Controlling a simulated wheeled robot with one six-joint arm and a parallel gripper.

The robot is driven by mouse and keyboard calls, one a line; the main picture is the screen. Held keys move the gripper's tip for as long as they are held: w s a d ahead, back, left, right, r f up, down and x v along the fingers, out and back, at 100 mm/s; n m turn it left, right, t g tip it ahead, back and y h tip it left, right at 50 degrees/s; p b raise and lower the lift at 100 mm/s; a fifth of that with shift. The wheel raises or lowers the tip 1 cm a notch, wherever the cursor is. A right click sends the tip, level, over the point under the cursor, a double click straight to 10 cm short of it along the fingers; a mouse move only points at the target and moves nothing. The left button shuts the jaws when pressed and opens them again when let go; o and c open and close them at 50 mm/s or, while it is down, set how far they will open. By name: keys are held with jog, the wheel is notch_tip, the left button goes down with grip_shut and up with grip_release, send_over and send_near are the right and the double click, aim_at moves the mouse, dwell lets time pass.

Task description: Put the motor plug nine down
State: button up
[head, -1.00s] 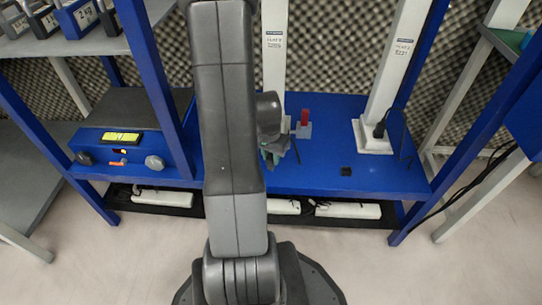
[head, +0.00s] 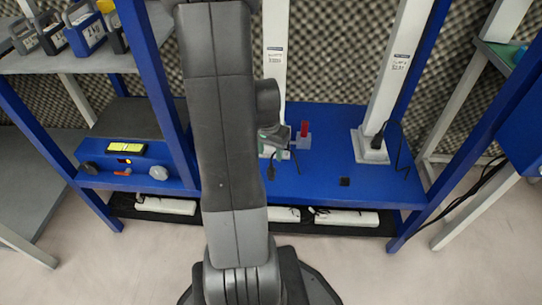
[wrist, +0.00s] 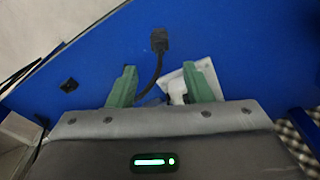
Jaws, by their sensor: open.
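The motor plug (wrist: 159,42) is black and shows in the wrist view on or just above the blue shelf, past my fingertips. Its dark cable runs back between the fingers. In the head view a small dark plug shape (head: 271,172) shows just below my gripper (head: 275,145), partly hidden by my arm. In the wrist view my gripper (wrist: 163,88) is open, its two green fingers wide apart with no plug between them. I cannot tell whether the cable touches a finger.
The blue shelf (head: 320,185) has free room at its front. A small black square (head: 345,181) lies on it. A red block in a grey holder (head: 303,135) stands by the gripper. White posts (head: 277,70) (head: 388,90) rise behind. A blue device (head: 125,160) sits at left.

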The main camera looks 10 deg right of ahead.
jog(key=shift+s+a+r+p, duration=0.1)
jog(key=shift+r+p, duration=0.1)
jog(key=shift+r, duration=0.7)
jog(key=shift+s+a+r+p, duration=0.1)
jog(key=shift+r+p, duration=0.05)
jog(key=shift+r, duration=0.7)
